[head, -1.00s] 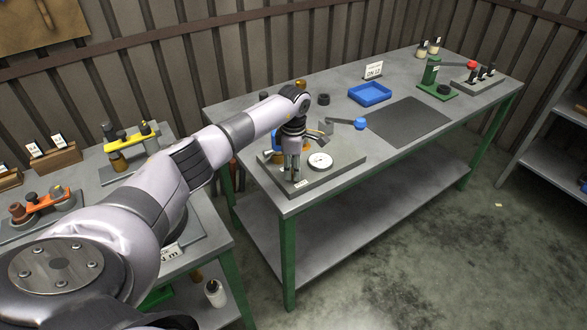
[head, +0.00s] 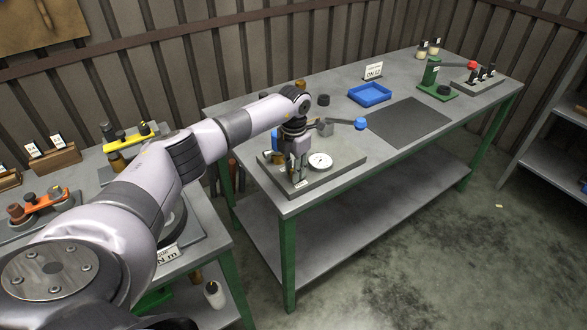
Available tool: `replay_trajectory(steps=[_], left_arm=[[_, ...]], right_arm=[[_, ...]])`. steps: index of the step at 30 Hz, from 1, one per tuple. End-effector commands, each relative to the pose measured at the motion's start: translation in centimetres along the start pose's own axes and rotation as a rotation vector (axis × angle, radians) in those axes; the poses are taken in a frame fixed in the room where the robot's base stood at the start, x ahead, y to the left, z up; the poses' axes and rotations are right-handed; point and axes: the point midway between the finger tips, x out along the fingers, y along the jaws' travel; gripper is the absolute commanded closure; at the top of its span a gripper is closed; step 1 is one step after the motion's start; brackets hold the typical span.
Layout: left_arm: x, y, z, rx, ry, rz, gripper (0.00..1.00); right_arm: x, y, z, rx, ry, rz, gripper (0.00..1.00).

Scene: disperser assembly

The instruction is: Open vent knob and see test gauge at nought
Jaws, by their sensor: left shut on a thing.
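The test gauge (head: 320,160) is a small round white dial on a grey base plate (head: 335,165) at the near left corner of the long bench. Its needle is too small to read. My left gripper (head: 297,168) points down over the plate's left part, just left of the gauge. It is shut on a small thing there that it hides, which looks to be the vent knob. My right gripper is not in view.
A lever with a blue end (head: 360,124) reaches right behind the plate. A blue tray (head: 369,94), a dark mat (head: 409,122) and a green stand (head: 432,78) are farther along the bench. A second bench with tools (head: 130,145) is at left.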

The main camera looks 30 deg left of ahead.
Motion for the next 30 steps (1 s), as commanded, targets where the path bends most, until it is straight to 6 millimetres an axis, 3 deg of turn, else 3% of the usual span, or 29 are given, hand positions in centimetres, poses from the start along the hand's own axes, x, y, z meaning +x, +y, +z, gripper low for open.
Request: replay_trajectory(steps=[18, 30], left_arm=[[-0.2, -0.1, 0.1, -0.559, -0.001, 0.000, 1.00], [-0.2, -0.2, 0.2, -0.763, -0.003, -0.001, 1.00]], right_arm=[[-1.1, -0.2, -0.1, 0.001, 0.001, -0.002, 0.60], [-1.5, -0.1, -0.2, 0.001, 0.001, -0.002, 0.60]])
